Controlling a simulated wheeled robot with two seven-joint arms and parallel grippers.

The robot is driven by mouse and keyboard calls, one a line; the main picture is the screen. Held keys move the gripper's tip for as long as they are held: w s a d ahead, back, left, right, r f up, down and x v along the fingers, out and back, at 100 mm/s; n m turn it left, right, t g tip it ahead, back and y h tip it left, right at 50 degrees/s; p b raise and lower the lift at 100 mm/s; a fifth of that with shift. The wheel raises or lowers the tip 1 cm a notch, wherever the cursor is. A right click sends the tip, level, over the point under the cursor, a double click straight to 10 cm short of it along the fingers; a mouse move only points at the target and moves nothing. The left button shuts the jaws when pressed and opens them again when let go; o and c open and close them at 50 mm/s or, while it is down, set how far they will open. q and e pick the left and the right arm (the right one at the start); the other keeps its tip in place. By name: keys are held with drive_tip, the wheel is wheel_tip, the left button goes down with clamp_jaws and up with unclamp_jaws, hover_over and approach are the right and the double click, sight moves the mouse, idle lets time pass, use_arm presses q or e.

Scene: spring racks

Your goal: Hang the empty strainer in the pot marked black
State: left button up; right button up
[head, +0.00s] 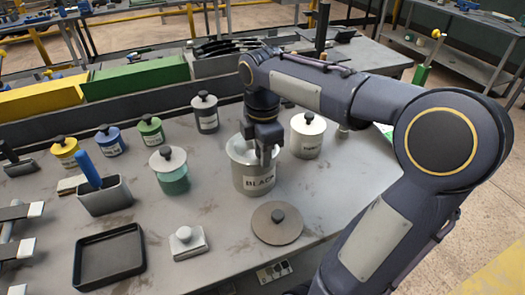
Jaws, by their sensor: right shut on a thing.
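The pot marked black (252,180) is a light grey pot with a "BLACK" label, upright and open at the middle of the table. My right gripper (265,158) points down into its mouth, its fingers close together near the right inner side. It is shut on the strainer, which is mostly hidden by the fingers and the pot wall. I cannot tell whether the strainer touches the rim. My left gripper is not in view.
Blue, green and yellow pots stand back left. A grey holder (104,198), black tray (110,279) and small knobbed block (188,245) are left.

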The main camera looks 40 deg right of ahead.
drive_tip(key=shift+f, duration=0.4)
drive_tip(key=o, duration=1.5)
drive_tip(key=shift+c, duration=0.2)
drive_tip(key=shift+r, duration=0.1)
wheel_tip(320, 180, up, 7)
drive_tip(key=p, duration=0.6)
drive_tip(key=shift+p, duration=0.3)
